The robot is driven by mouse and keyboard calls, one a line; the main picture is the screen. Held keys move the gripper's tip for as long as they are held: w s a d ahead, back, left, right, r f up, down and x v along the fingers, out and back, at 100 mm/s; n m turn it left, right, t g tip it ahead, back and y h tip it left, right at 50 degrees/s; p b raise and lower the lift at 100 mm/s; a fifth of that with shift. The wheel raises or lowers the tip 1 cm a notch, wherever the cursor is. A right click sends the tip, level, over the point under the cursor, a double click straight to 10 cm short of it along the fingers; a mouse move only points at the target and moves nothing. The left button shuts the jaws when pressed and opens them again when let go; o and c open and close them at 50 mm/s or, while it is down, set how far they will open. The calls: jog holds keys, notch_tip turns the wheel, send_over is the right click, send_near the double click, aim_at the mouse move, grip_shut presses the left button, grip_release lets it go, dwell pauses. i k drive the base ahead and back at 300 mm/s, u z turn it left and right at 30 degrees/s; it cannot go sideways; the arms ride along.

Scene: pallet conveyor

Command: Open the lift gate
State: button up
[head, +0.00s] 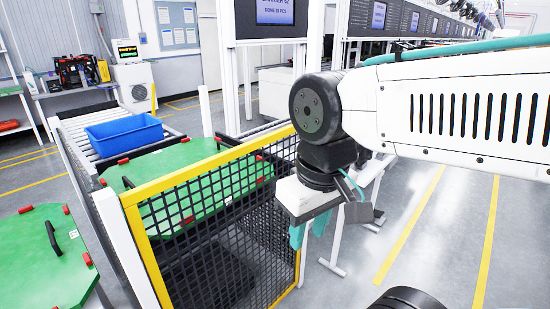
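The lift gate (205,165) is a yellow frame filled with black wire mesh, standing in front of the conveyor at the middle left. It looks closed and upright, with its top bar running from front left to back right. My gripper (309,233) hangs from my arm beside the gate's right end, with its teal fingers pointing down. The two fingers show a gap between them, with nothing seen held. My gripper hides part of the gate's right end, and I cannot tell whether they touch. No handle or latch on the gate is clearly visible.
Behind the gate lies a green pallet (180,172), and a blue bin (125,135) sits on the conveyor. Another green pallet (45,265) is at the lower left. A white post (125,245) stands at the gate's left. Grey floor (445,235) with yellow lines is open at right.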

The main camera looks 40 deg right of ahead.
aim_at(128, 201)
jog(key=u, duration=0.05)
jog(key=i, duration=1.05)
jog(key=z, duration=0.35)
